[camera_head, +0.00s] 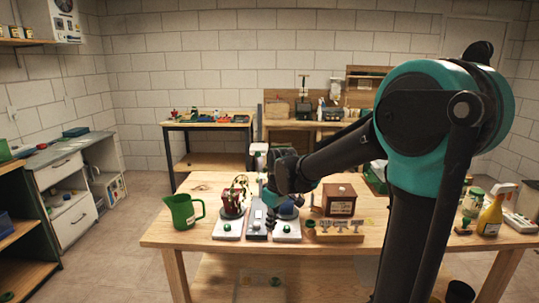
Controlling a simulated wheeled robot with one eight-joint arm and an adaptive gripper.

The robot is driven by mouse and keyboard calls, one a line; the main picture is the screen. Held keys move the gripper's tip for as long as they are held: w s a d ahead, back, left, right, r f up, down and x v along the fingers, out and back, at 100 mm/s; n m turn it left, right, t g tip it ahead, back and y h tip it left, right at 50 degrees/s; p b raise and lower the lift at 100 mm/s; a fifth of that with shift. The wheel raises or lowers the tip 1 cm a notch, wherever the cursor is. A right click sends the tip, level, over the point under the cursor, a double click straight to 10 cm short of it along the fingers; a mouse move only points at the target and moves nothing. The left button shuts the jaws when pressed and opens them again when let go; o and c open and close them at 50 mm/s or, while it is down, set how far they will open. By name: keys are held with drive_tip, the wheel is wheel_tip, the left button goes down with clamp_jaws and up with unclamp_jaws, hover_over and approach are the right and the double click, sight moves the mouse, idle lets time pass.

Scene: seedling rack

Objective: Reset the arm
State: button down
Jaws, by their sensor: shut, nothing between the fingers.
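My arm (330,158) reaches in from the right, with its large teal and black joint high at the right. Its far end is over the middle of the wooden table (205,184). My gripper (270,218) points down there, small and dark, shut and empty. It is among devices with white bases, and I cannot tell whether it touches one. One white base (228,228) with a red and dark plant-like thing on it stands just left of it. Another white base (287,232) with a blue round part stands just right of it.
A green jug (183,212) stands at the table's left. A brown wooden box (340,199) and a small rack with metal tags (338,229) stand right of the gripper. The table's back left is bare.

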drive_tip(key=s+d+f+m+t, duration=0.1)
drive_tip(key=s+d+f+m, duration=0.2)
drive_tip(key=s+d, duration=0.2)
drive_tip(key=s+d+f+m+t+h, duration=0.1)
drive_tip(key=s+d+f+m, duration=0.2)
drive_tip(key=s+d, duration=0.3)
drive_tip(key=s+d+f+m, duration=0.3)
drive_tip(key=s+d, duration=0.3)
drive_tip(key=d, duration=0.1)
drive_tip(key=shift+d+f+m+t, duration=0.3)
drive_tip(key=shift+t, duration=0.1)
